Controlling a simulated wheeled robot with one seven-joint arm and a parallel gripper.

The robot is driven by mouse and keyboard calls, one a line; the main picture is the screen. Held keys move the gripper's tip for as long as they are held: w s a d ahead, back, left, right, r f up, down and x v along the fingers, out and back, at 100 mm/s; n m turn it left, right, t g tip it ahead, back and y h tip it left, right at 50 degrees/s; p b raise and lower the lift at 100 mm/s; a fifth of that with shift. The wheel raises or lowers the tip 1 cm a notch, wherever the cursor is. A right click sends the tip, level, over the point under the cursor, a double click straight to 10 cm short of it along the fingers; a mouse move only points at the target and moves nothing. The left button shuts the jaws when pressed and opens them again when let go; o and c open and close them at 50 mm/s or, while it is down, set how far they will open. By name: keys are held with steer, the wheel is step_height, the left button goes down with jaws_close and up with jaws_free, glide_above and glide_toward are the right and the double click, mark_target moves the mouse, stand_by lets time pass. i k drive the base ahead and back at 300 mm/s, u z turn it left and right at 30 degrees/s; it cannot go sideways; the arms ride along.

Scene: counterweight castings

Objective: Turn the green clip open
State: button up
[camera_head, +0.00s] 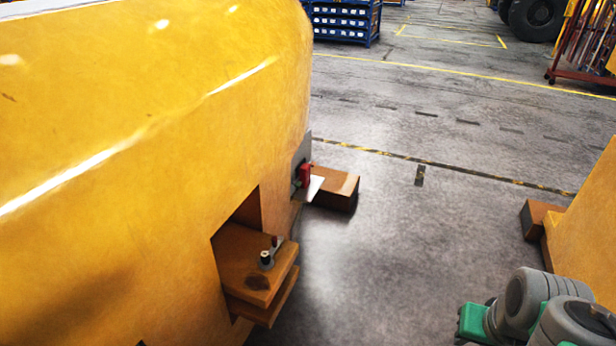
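I see no green clip in this view. A small metal latch (267,259) with a dark pin and a red-tipped lever stands on an orange-brown slab (250,268) that juts from a recess in the large yellow casting (150,150). A red fitting (305,174) sits by a grey plate at the casting's far edge; its details are too small to tell. Grey and green links of my arm show at the lower right, apart from the casting. My gripper is not in view.
A brown block (337,190) lies on the floor beyond the casting. Another yellow casting (588,235) with a brown block (538,218) stands at the right. The grey floor (420,240) between them is clear. Blue racks (343,20) stand far back.

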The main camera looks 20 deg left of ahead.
mark_target(296, 184)
steer(key=i, duration=3.35)
steer(key=u, duration=5.1)
